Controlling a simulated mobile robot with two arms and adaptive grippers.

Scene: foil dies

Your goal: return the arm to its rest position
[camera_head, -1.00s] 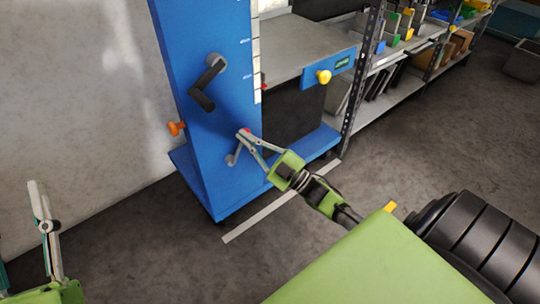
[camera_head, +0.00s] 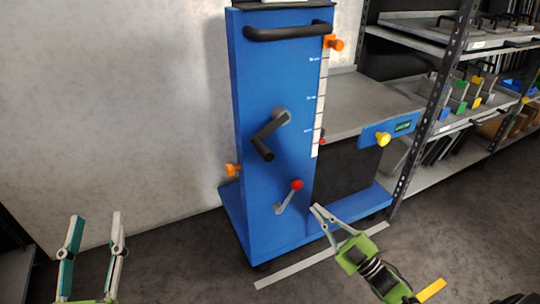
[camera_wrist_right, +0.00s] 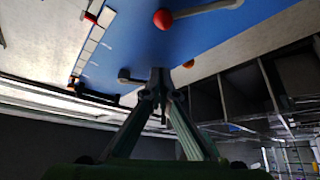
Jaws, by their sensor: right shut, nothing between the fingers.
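My right gripper (camera_head: 316,209) is shut and empty. It is just right of the small lever with a red knob (camera_head: 297,184), low on the blue lift cart (camera_head: 263,85), and looks apart from it. In the right wrist view the fingers (camera_wrist_right: 160,75) meet at their tips in front of the blue panel, and the red knob (camera_wrist_right: 163,19) shows above them. My left gripper (camera_head: 96,218) is at the lower left, its two fingers pointing up and spread apart with nothing between them.
The cart has a black crank (camera_head: 268,135), a black push handle (camera_head: 288,32) and a grey platform (camera_head: 365,104) with a yellow knob (camera_head: 383,139) at its edge. A loaded shelf rack (camera_head: 432,110) stands at the right.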

